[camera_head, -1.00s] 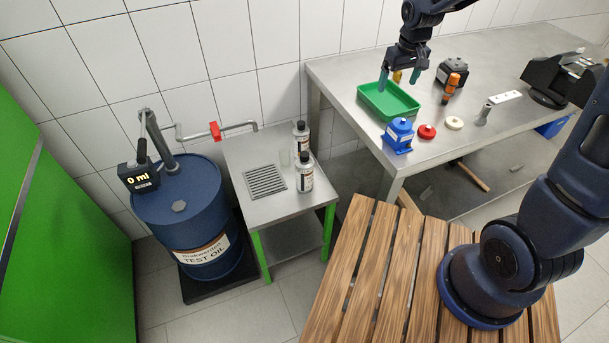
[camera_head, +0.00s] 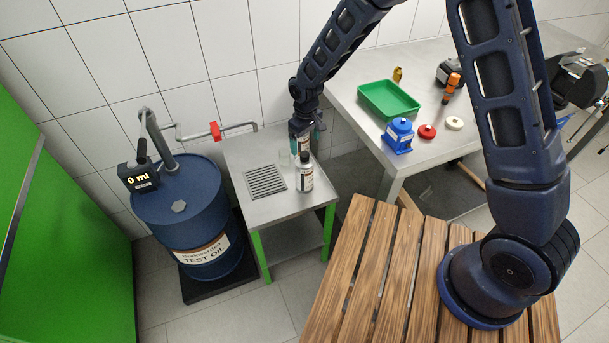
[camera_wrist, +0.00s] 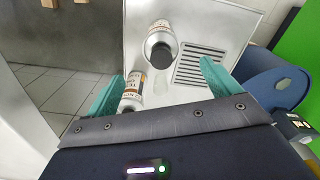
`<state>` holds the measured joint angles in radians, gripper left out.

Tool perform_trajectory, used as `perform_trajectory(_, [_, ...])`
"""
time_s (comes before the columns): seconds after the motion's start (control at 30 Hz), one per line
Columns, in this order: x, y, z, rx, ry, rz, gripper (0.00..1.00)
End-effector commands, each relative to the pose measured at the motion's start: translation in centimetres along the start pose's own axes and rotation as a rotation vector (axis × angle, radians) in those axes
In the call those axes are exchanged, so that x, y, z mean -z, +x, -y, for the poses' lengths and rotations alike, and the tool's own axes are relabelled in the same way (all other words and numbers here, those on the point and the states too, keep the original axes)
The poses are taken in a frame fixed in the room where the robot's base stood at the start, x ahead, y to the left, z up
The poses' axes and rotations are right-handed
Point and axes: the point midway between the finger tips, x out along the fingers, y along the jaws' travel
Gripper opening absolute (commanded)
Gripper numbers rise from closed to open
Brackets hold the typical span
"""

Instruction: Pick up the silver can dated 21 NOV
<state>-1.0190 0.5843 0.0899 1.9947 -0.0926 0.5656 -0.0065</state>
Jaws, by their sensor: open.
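Two silver cans with dark caps and printed labels stand upright on the small steel table. The front can (camera_head: 305,178) shows whole in the head view; the back can (camera_head: 303,146) is partly covered by my gripper (camera_head: 306,130). In the wrist view the front can (camera_wrist: 161,38) is at the top centre, beyond the fingertips. The back can (camera_wrist: 132,92) is beside the left finger, its lower part cut off by the gripper body. My gripper (camera_wrist: 162,75) is open with nothing held between its teal fingers. I cannot read a 21 NOV date on either label.
A blue oil drum (camera_head: 180,212) with a pipe and red valve (camera_head: 215,131) is to the left. A workbench with a green tray (camera_head: 388,99) is to the right.

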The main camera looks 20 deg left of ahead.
Motion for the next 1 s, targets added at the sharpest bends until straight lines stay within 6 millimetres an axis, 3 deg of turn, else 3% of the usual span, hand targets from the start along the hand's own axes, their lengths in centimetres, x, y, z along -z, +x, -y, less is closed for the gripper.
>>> perform_trajectory(0.4, [0.0, 4.8, 0.0, 0.0, 0.0, 0.003, 0.89])
perform_trajectory(0.67, [0.1, 6.3, 0.1, 0.0, 0.0, 0.001, 0.89])
perform_trajectory(1.0, [0.3, 10.4, 0.1, 0.0, 0.001, 0.003, 0.89])
